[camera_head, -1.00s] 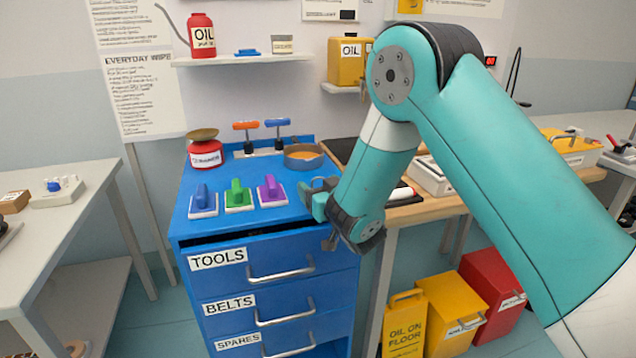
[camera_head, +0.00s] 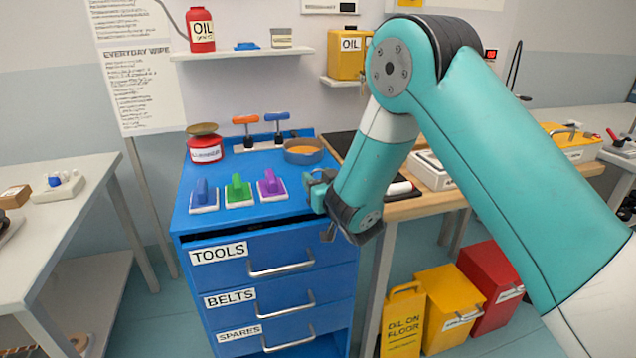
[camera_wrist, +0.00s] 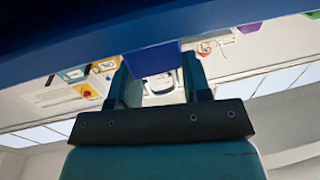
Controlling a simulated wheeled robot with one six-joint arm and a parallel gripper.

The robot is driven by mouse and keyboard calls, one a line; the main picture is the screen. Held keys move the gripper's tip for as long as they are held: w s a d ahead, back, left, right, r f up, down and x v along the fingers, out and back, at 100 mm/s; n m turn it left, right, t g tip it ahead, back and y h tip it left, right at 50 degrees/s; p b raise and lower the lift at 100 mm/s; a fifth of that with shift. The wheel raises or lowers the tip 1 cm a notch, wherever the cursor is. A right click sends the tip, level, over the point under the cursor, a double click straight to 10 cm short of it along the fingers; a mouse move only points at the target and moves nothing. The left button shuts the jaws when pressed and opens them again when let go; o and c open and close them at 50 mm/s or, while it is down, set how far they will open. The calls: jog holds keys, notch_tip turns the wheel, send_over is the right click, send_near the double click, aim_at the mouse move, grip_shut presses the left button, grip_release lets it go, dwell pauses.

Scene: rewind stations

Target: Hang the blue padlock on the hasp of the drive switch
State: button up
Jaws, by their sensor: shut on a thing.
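My gripper (camera_head: 320,190) is at the right front edge of the blue cabinet's top in the head view, with its jaws pointing left. In the wrist view my gripper (camera_wrist: 156,66) is shut on a blue block-like thing (camera_wrist: 153,58), which fits the blue padlock's colour. Its shackle cannot be made out, and the head view does not show it clearly. I cannot make out the drive switch or its hasp for certain in either view.
The blue cabinet (camera_head: 225,279) has blue, green and purple handled blocks, a red can (camera_head: 204,148) and a round pan (camera_head: 304,152) on top. Its top drawer shows a dark gap. A wooden workbench (camera_head: 430,206) stands right, above yellow and red bins. A pale table (camera_head: 60,232) stands left.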

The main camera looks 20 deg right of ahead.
aim_at(318, 170)
notch_tip(318, 170, up, 20)
jog(key=p, duration=0.3)
jog(key=shift+f, duration=0.25)
